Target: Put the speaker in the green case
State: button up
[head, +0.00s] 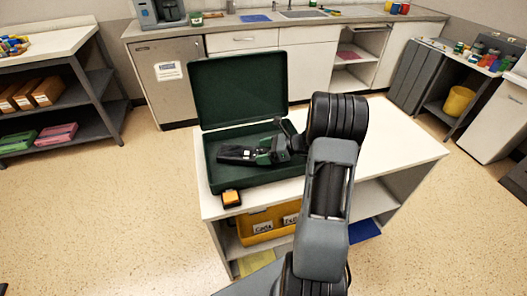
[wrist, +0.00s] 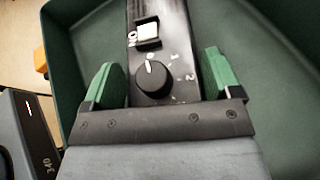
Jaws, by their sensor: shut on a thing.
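The speaker (head: 238,154) is a long black body with a round knob and a small pale switch. It also shows in the wrist view (wrist: 155,95), between the green finger pads. My gripper (head: 266,152) is shut on it by its sides. The green case (head: 238,92) stands open on the white-topped unit, its lid raised at the back. The speaker and gripper are inside the case's outline, low over its floor; the wrist view shows the case (wrist: 270,60) around the speaker. I cannot tell whether the speaker touches the floor.
A small orange-and-black object (head: 231,198) lies on the white top by the case's front edge. The top (head: 400,150) is clear to the right. A yellow bin (head: 262,228) sits on the shelf below. A counter (head: 240,28) runs along the back.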

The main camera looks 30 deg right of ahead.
jog(key=o, duration=1.1)
jog(key=shift+r, duration=0.1)
